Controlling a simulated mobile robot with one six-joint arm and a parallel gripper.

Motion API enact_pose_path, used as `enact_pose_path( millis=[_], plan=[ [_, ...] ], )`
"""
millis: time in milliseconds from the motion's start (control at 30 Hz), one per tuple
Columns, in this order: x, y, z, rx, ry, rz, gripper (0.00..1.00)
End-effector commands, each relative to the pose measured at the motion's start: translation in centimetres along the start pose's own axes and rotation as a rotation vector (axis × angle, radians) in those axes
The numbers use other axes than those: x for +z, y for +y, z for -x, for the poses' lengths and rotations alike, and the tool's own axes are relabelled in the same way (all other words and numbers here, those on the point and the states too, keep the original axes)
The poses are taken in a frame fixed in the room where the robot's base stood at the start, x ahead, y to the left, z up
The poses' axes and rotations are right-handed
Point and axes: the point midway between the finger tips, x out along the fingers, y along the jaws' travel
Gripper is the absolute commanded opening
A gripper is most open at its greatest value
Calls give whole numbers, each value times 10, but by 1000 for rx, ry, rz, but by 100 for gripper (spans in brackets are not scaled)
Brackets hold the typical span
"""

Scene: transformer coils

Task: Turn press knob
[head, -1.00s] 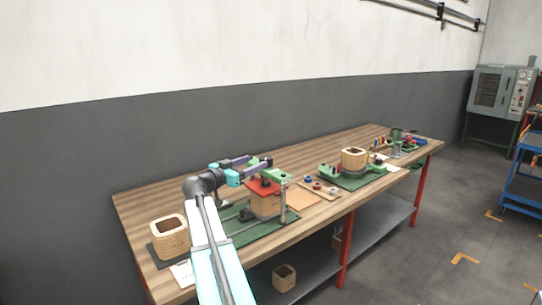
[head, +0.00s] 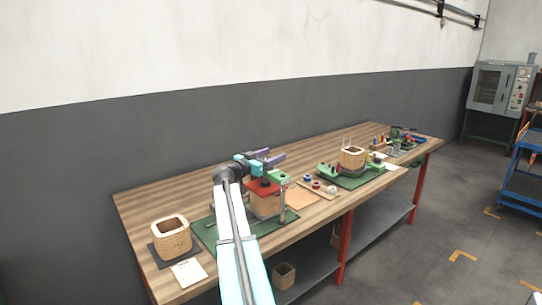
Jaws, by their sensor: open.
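The press has a red plate (head: 262,187) over a wooden block coil (head: 265,204), with a green head part (head: 281,178) and a metal post on its right, all on a green mat (head: 207,232). My gripper (head: 278,156), with purple fingers, is open and appears just above and behind the press head in the picture. I cannot tell whether it touches anything. The press knob cannot be made out; my gripper and wrist cover the area around the press top.
A wooden box coil (head: 171,236) stands on a dark pad at the table's left end, beside a white paper (head: 188,271). Right of the press lie a small board (head: 317,188) with coloured parts and another green fixture (head: 329,170) with a coil (head: 353,157).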

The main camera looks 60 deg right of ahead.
Motion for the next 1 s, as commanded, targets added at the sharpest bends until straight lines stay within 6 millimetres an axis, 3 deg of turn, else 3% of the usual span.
enact_pose_path(
  millis=[233,500,1000],
  plan=[
    [0,0,0,-1,0,0,59],
    [0,0,0,-1,0,0,17],
    [4,-2,2,-62,-4,0,18]
  ],
)
